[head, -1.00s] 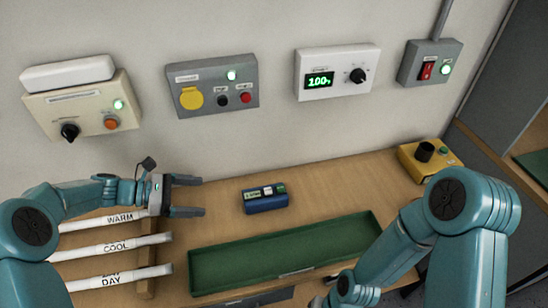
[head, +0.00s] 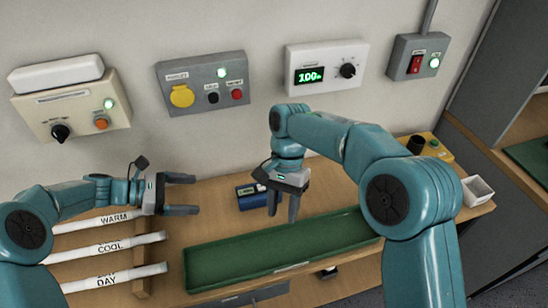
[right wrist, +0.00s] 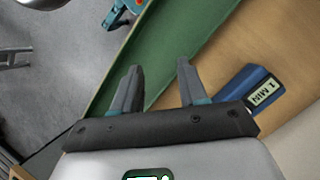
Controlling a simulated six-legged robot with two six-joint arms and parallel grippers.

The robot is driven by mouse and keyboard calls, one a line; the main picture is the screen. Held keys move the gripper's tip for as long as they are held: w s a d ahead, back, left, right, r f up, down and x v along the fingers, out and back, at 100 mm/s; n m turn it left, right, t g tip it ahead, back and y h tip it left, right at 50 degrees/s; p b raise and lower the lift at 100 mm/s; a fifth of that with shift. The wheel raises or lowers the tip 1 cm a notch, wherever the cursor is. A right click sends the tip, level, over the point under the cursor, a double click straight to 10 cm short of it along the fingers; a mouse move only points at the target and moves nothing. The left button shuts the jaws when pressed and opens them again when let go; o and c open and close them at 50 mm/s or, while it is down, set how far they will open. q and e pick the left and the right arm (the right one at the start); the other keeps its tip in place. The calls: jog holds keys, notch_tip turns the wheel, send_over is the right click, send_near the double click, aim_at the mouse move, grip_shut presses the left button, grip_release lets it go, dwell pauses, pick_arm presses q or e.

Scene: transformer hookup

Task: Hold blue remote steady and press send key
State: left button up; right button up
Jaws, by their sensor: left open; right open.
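The blue remote (head: 246,203) lies on the wooden bench behind the green tray. My right gripper and wrist cover its right part in the head view, so its keys there are hidden. One end of the remote, marked "1 MIN", shows in the right wrist view (right wrist: 243,83), to the right of the fingers. My right gripper (head: 283,215) is open and empty, fingers pointing down, over the bench by the remote's right end. It also shows in the right wrist view (right wrist: 159,70). My left gripper (head: 196,194) is open and empty, left of the remote, pointing right towards it.
The long green tray (head: 200,280) lies in front. White bars marked WARM, COOL and DAY (head: 115,275) sit at the left. A yellow box (head: 438,150) and a white bin (head: 478,190) are at the right. Several control boxes (head: 205,84) hang on the wall.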

aim_at(245, 195)
pick_arm(q)
jog(key=shift+f, duration=0.1)
jog(key=shift+w+d+f, duration=0.15)
jog(key=shift+d, duration=0.2)
jog(key=x, duration=1.5)
jog(key=shift+d, duration=0.25)
pick_arm(e)
jog(key=w+r+t, duration=0.2)
jog(key=w, duration=0.4)
jog(key=w+a+r+n+t+h, duration=0.1)
jog(key=w+r+t, duration=0.1)
jog(key=w, duration=0.5)
jog(key=shift+r+t, duration=0.25)
jog(key=shift+t, duration=0.05)
pick_arm(q)
jog(key=c, duration=1.2)
jog(key=shift+o, duration=0.2)
pick_arm(e)
grip_shut()
